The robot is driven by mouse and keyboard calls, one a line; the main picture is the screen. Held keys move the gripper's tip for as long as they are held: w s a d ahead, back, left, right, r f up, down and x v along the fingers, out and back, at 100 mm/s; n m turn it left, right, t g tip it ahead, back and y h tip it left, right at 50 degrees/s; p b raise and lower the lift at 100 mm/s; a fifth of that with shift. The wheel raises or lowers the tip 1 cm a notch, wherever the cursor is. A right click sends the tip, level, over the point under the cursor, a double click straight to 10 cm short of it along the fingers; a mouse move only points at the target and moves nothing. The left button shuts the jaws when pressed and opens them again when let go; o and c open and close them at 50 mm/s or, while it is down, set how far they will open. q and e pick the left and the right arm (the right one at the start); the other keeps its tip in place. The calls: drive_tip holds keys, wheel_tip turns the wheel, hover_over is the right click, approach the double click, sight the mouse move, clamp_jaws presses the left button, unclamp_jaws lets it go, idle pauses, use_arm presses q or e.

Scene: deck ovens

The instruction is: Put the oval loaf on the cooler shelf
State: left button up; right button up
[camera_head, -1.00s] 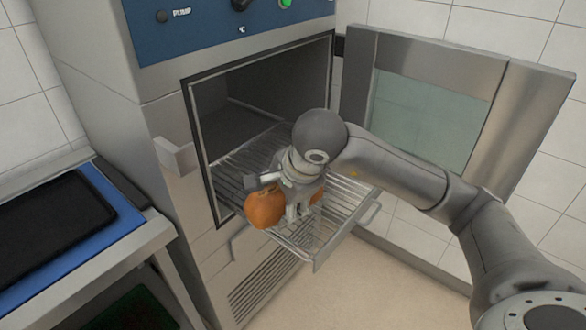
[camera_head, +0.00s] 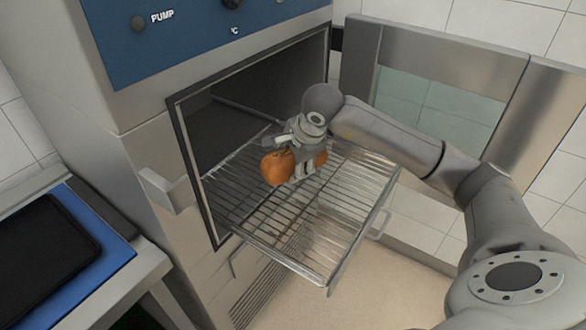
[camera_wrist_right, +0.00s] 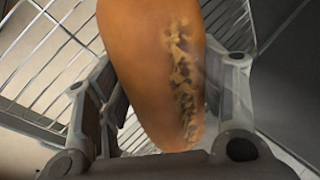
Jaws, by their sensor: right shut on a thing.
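The oval loaf (camera_head: 277,168) is orange-brown and shows on both sides of my right gripper (camera_head: 299,178), which is shut on it. In the right wrist view the loaf (camera_wrist_right: 155,70), with a rough split along its crust, lies between the two fingers (camera_wrist_right: 160,140). The cooler shelf (camera_head: 268,226) is a wire rack pulled out of the open blue-topped cooler. The loaf is over the rear half of the rack, near the cavity opening; I cannot tell if it touches the wires. My left gripper is not in view.
The cooler door (camera_head: 440,105) stands open at the right, behind my right arm. The cooler cavity (camera_head: 225,120) looks empty. A dark tray on a blue mat (camera_head: 119,246) lies on a steel table at the left. The front of the rack is clear.

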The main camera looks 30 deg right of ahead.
drive_tip(key=w+d+f, duration=0.1)
drive_tip(key=f, duration=0.1)
drive_tip(key=w+d+f+p, duration=0.1)
drive_tip(key=w+f, duration=0.1)
drive_tip(key=w+d+f, duration=0.1)
drive_tip(key=w+f, duration=0.1)
drive_tip(key=shift+d, duration=0.25)
drive_tip(key=shift+w+d+f+p, duration=0.15)
drive_tip(key=shift+f+p, duration=0.15)
drive_tip(key=shift+f, duration=0.05)
wheel_tip(320, 180, down, 2)
drive_tip(key=shift+f+p, duration=0.15)
drive_tip(key=shift+p, duration=0.55)
drive_tip(key=shift+f, duration=0.3)
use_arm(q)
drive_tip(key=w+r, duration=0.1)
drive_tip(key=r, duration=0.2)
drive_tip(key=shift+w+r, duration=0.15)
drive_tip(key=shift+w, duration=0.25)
use_arm(e)
drive_tip(key=shift+f, duration=0.1)
drive_tip(key=o, duration=1.2)
drive_tip(key=shift+c, duration=0.2)
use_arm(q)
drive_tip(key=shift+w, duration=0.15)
